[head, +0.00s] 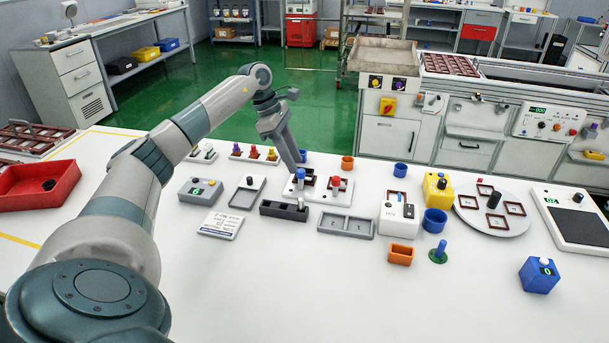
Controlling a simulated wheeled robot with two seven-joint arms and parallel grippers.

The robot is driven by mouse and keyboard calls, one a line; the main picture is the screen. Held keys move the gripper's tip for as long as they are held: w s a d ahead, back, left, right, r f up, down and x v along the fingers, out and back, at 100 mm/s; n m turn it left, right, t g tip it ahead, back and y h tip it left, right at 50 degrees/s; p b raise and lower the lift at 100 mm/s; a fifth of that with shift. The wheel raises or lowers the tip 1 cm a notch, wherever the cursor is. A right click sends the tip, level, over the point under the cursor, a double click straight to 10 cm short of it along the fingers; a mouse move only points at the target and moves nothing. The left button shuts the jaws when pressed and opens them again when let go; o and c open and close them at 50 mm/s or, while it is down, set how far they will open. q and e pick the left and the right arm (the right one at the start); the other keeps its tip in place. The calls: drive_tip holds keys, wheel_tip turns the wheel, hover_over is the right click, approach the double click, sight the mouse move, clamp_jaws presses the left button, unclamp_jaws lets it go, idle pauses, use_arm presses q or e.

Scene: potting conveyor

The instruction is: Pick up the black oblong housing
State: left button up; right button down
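A black oblong block (276,209) lies on the white table near the middle, with a small grey upright piece at its right end. It is the thing that best fits the black oblong housing. My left gripper (299,166) points down behind the block, above a white fixture (317,195) with blue and red pegs. The gripper's tip is close to the blue peg (300,178); whether they touch is unclear. The fingers are too small and edge-on to tell whether they are open or shut. My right gripper is out of view.
A grey two-pocket tray (346,223) stands right of the block, and a grey box with a green display (200,191) to the left. An orange holder (400,254) and blue cup (434,220) stand further right. The table's front middle is clear.

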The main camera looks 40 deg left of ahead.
use_arm(q)
drive_tip(key=shift+x, duration=1.35)
drive_tip(key=shift+c, duration=0.3)
clamp_jaws()
